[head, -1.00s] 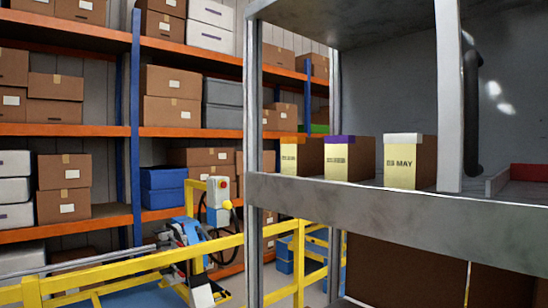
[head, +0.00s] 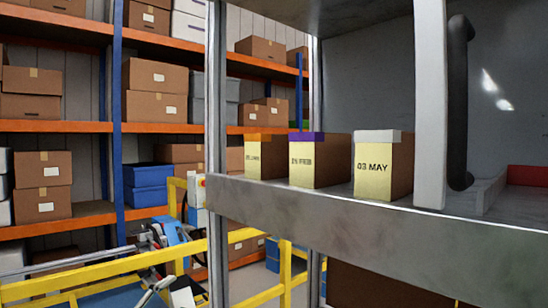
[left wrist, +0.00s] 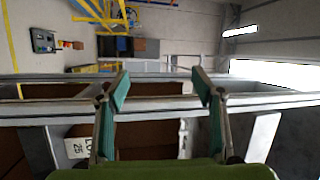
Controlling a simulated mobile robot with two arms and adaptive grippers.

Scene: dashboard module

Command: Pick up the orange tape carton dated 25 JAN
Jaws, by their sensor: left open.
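The brown carton with orange tape (head: 265,157) stands upright at the left end of a row on a grey metal shelf (head: 380,222) in the head view. Its yellow label is too small to read surely. My right gripper is not in view.
A metal upright (head: 216,120) stands left of the cartons, and a pale post (head: 430,100) with a black handle (head: 460,100) stands right. A yellow rail (head: 120,268) runs at lower left. Racks with boxes (head: 155,90) stand behind.

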